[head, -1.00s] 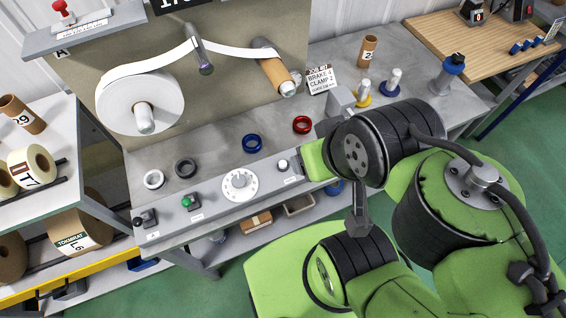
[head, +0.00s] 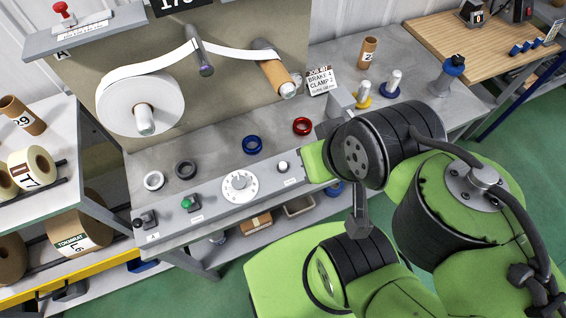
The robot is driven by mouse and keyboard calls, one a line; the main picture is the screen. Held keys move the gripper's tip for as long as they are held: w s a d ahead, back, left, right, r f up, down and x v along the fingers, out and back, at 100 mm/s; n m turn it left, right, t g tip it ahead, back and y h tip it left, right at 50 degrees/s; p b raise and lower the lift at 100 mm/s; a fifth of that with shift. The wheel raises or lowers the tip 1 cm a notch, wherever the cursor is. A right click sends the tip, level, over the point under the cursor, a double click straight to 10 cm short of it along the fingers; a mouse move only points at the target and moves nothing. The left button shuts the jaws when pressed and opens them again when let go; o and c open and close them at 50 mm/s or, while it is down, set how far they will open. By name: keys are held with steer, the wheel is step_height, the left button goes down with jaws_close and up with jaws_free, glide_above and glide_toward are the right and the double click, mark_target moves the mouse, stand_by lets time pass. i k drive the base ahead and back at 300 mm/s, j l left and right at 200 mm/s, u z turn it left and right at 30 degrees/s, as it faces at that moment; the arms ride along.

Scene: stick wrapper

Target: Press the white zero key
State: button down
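A small white round key (head: 283,167) stands on the sloped grey control panel (head: 216,212), right of the white dial (head: 240,186). A small label lies just below it. No "zero" marking is readable at this size. The green end of my arm comes close to the key on its right, with no contact that I can make out. My gripper cannot be picked out; the arm's own links seem to hide it.
A green button (head: 187,203) and a black switch (head: 148,217) sit farther left on the panel. Grey, white, blue (head: 252,145) and red (head: 302,126) rings lie behind it. A sign (head: 320,82) reads brake 4, clamp 2. A white roll (head: 165,95) hangs on the backboard.

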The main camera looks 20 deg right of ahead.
mark_target(282, 165)
steer(key=j+u, duration=0.35)
steer(key=k+j+u, duration=0.1)
steer(key=u, duration=0.25)
steer(key=j, duration=0.1)
